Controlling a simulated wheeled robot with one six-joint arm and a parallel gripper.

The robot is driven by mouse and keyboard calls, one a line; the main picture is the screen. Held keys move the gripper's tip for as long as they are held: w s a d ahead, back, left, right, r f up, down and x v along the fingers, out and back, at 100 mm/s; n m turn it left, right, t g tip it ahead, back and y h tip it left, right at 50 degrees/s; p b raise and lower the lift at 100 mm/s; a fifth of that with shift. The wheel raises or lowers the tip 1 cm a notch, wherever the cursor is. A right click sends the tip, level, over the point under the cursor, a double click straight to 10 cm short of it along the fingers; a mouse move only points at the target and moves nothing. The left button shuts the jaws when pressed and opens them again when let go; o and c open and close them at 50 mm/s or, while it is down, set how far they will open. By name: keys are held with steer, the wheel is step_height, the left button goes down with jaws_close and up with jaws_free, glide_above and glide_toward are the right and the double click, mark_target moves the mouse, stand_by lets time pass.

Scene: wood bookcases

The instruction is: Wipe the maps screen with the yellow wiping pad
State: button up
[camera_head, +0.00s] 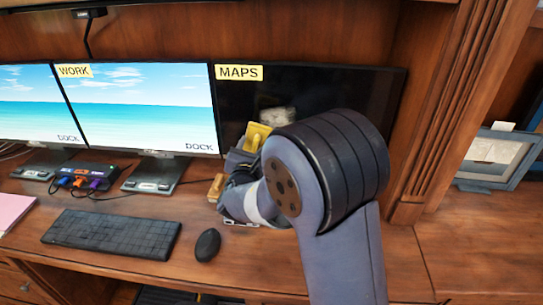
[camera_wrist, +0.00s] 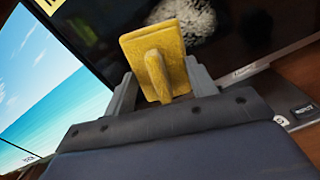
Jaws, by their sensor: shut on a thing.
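The maps screen (camera_head: 337,92) is dark, stands at the right of the row of monitors and has a yellow MAPS label at its top left. A pale grey smudge shows on it, also in the wrist view (camera_wrist: 190,18). My gripper (camera_wrist: 163,88) is shut on the handle of the yellow wiping pad (camera_wrist: 140,45). The pad is held upright just in front of the screen, left of and below the smudge in the head view. I cannot tell whether the pad touches the screen. My arm hides the screen's lower part in the head view.
The WORK monitor (camera_head: 150,105) stands close on the left. A dock with cables (camera_head: 83,178), a keyboard (camera_head: 112,233) and a mouse (camera_head: 206,244) lie on the desk. A small orange-brown object (camera_head: 216,188) is beside my gripper. A picture frame (camera_head: 497,157) stands at the right.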

steer(key=shift+a+r, duration=0.1)
steer(key=shift+w+r, duration=0.1)
steer(key=shift+w, duration=0.45)
steer(key=shift+p+x, duration=0.85)
steer(key=shift+x, duration=1.55)
steer(key=shift+b+x, duration=0.3)
steer(key=shift+x, duration=0.8)
